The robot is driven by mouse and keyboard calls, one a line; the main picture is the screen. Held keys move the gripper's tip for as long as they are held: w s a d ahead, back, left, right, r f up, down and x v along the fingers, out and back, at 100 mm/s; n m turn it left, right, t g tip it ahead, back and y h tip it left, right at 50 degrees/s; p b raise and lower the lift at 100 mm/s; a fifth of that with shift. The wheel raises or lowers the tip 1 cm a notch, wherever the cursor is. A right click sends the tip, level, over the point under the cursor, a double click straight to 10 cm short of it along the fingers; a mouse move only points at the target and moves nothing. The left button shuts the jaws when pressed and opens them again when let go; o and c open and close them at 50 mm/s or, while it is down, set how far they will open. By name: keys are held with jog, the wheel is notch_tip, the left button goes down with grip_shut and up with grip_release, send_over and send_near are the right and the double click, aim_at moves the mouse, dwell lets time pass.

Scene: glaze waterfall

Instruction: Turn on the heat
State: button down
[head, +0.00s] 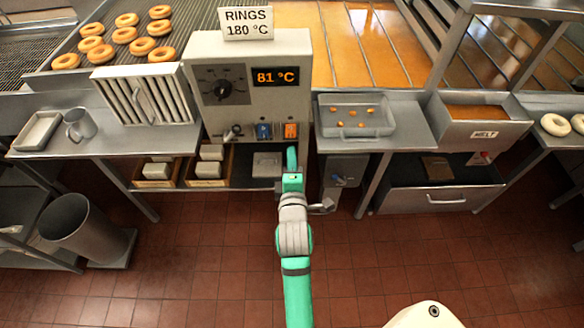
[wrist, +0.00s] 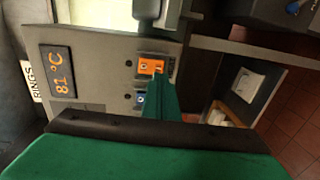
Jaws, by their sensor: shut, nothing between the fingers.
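The grey control panel (head: 204,55) has a dark dial (head: 222,86) and an orange display (head: 276,77) reading 81 °C. Low on the panel sit a small lever (head: 233,132), a blue switch (head: 264,131) and an orange switch (head: 291,130). A sign (head: 247,22) on top reads RINGS 180 °C. My green gripper (head: 292,158) is shut and empty, just below the orange switch. In the wrist view the fingertips (wrist: 159,84) overlap the edge of the orange switch (wrist: 150,66); I cannot tell whether they touch it. The blue switch (wrist: 139,98) is partly visible there.
Ring doughnuts (head: 126,34) lie on a rack at the upper left. A grey tray (head: 355,116) with orange bits stands right of the panel, near a bin marked MELT (head: 486,122). A mug (head: 80,124) stands on the left counter. The tiled floor in front is mostly clear.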

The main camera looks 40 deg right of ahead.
aim_at(291, 137)
jog(key=shift+x, duration=2.6)
jog(key=shift+w+d+f, duration=0.15)
jog(key=shift+w, duration=0.05)
jog(key=f+v, duration=0.3)
jog(key=v, duration=1)
jog(key=shift+s+a, duration=0.4)
jog(key=shift+a, duration=0.05)
jog(key=shift+s+d+f, duration=0.1)
jog(key=shift+s+d, duration=0.05)
jog(key=shift+d, duration=0.05)
